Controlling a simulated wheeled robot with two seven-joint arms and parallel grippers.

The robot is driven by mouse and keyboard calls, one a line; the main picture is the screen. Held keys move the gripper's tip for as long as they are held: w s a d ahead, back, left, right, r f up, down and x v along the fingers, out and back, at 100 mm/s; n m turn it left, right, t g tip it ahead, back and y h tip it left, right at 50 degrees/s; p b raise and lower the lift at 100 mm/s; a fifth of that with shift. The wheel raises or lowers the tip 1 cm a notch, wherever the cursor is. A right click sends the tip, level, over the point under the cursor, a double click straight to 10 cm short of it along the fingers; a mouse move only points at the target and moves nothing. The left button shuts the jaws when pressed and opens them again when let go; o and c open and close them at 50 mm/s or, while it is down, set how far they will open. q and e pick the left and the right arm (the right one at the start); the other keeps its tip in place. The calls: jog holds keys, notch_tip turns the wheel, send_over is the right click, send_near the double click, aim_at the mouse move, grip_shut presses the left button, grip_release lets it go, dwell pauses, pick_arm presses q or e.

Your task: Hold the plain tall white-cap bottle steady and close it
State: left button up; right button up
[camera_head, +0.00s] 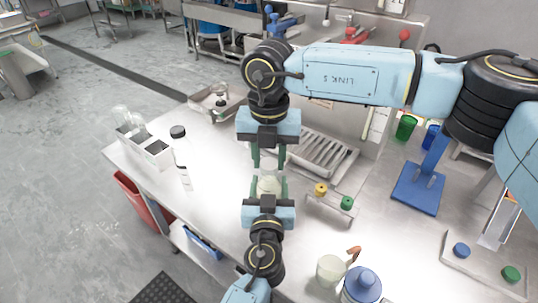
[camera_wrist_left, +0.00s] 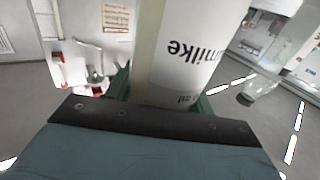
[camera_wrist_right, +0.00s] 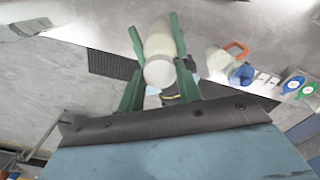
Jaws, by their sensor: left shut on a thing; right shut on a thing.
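The plain white-cap bottle (camera_head: 269,186) stands between my two facing grippers above the counter. In the left wrist view its pale body (camera_wrist_left: 190,50) carries dark "milk" lettering and sits between green fingers. My left gripper (camera_head: 268,188), at the lower middle of the head view, is shut on the body. My right gripper (camera_head: 268,157) points down from above, with its green fingers at the bottle's top. In the right wrist view the round white cap (camera_wrist_right: 159,73) lies between those fingers, shut on it. Whether the cap is fully seated cannot be told.
A black-capped white bottle (camera_head: 180,151) stands to the left, near a grey bin (camera_head: 158,155) with clear bottles. A yellow and green button panel (camera_head: 330,204) is close on the right.

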jog(key=shift+f, duration=0.45)
jog(key=shift+f, duration=0.1)
jog(key=m, duration=0.3)
jog(key=shift+m, duration=0.4)
jog(key=m, duration=0.5)
jog(key=shift+m, duration=0.4)
jog(key=m, duration=0.9)
jog(key=shift+m, duration=0.4)
jog(key=o, duration=0.9)
